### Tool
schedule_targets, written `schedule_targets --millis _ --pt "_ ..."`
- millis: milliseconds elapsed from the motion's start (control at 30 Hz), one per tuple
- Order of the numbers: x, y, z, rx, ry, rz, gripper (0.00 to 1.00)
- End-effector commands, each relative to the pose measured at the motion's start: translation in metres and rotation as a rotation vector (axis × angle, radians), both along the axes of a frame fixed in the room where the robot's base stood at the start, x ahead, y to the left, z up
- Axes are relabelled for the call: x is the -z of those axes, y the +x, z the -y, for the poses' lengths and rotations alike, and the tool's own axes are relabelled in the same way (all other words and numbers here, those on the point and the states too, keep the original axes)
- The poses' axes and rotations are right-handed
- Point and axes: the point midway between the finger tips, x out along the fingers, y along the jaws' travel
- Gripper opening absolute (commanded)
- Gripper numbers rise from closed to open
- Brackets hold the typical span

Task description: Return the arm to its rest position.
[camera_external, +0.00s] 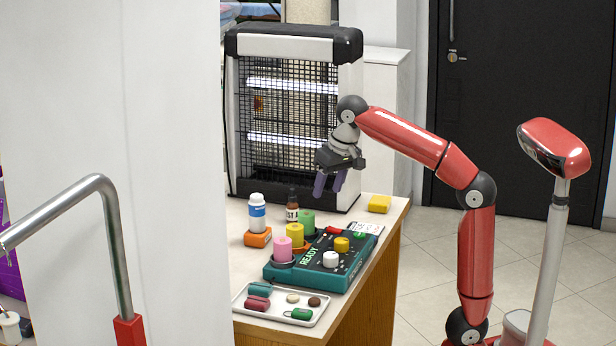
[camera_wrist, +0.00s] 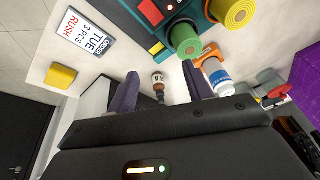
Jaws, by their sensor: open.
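My gripper (camera_external: 330,184) hangs over the back of the counter (camera_external: 389,219), in front of the heater, with its fingers pointing down. It is open and empty. In the wrist view, its two purple fingers (camera_wrist: 157,95) stand apart, and a brown bottle (camera_wrist: 158,82) shows between them, farther off. My red arm (camera_external: 420,140) reaches in from the right, bent at the elbow, with its upper link standing upright. The gripper touches nothing that I can see.
A wire-fronted heater (camera_external: 290,170) stands close behind the gripper. A teal box (camera_external: 310,275) with colored cylinders, a white bottle (camera_external: 257,212), a tray (camera_external: 262,311) and a yellow block (camera_external: 379,203) are on the counter. A white wall (camera_external: 110,110) fills the left. Floor at right is clear.

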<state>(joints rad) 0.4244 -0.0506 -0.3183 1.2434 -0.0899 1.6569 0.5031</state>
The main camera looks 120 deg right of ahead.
Motion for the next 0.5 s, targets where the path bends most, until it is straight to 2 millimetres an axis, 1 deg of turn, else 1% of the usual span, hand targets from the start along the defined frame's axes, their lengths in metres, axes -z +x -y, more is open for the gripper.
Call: schedule_targets --millis 33,100,200,300,367,400,433,467,500 --pt "0.004 -0.013 -0.023 -0.100 0.022 0.025 0.51" --pt "0.014 -0.027 -0.051 -0.240 0.047 0.057 0.51" --pt "0.033 -0.048 -0.087 -0.431 0.079 0.107 0.51" --pt "0.054 -0.066 -0.118 -0.602 0.104 0.156 0.51" --pt "0.067 -0.076 -0.134 -0.692 0.116 0.184 0.51" --pt "0.077 -0.081 -0.146 -0.756 0.122 0.200 0.51" --pt "0.085 -0.081 -0.156 -0.800 0.118 0.205 0.51" --pt "0.092 -0.076 -0.167 -0.841 0.103 0.200 0.51" --pt "0.104 -0.068 -0.181 -0.887 0.075 0.187 0.51"
